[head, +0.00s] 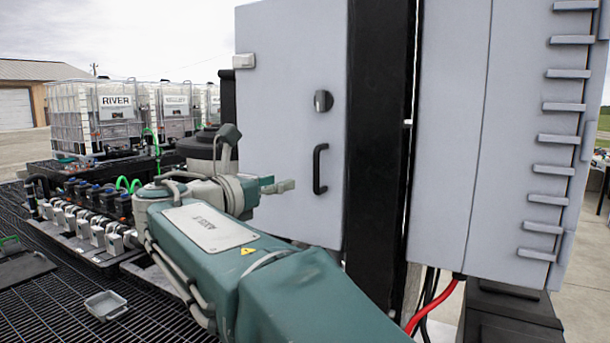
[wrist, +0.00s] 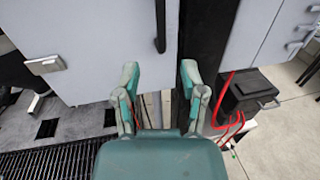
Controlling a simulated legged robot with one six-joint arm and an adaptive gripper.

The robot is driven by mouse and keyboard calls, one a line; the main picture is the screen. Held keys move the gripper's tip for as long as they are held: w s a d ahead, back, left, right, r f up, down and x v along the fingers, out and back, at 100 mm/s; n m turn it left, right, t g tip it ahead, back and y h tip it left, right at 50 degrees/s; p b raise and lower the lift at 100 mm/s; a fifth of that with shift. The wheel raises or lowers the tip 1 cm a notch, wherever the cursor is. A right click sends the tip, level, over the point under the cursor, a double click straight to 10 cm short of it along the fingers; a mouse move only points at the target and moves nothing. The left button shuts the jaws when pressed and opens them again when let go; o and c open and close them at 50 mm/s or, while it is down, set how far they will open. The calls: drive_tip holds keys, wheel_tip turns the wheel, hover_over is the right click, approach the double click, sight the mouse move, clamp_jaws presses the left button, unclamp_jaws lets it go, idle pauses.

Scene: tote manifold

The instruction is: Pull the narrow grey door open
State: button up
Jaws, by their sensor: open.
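The narrow grey door (head: 285,130) stands upright left of a black post and looks shut against it. It carries a round dark knob (head: 323,100) and, below that, a black vertical bar handle (head: 320,168). My gripper (head: 278,185) is open and empty, at about the handle's height and left of it in the head view. In the wrist view my gripper (wrist: 160,84) has its fingers spread, with the lower end of the handle (wrist: 160,25) above and between the tips. The fingers appear apart from the handle. The door (wrist: 95,45) fills the upper left there.
The black post (head: 380,140) separates the door from another grey cabinet (head: 450,130) with several bracket-like tabs. Red and black cables (head: 435,305) hang below it. White caged totes (head: 105,115) and a row of valves (head: 85,225) stand left above the dark grating (head: 60,300).

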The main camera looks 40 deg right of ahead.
sight(314, 173)
drive_tip(key=d, duration=0.3)
drive_tip(key=w+d, duration=0.1)
drive_tip(key=d, duration=0.3)
drive_tip(key=w+d, duration=0.1)
drive_tip(key=d, duration=0.2)
drive_tip(key=shift+d, duration=0.4)
clamp_jaws()
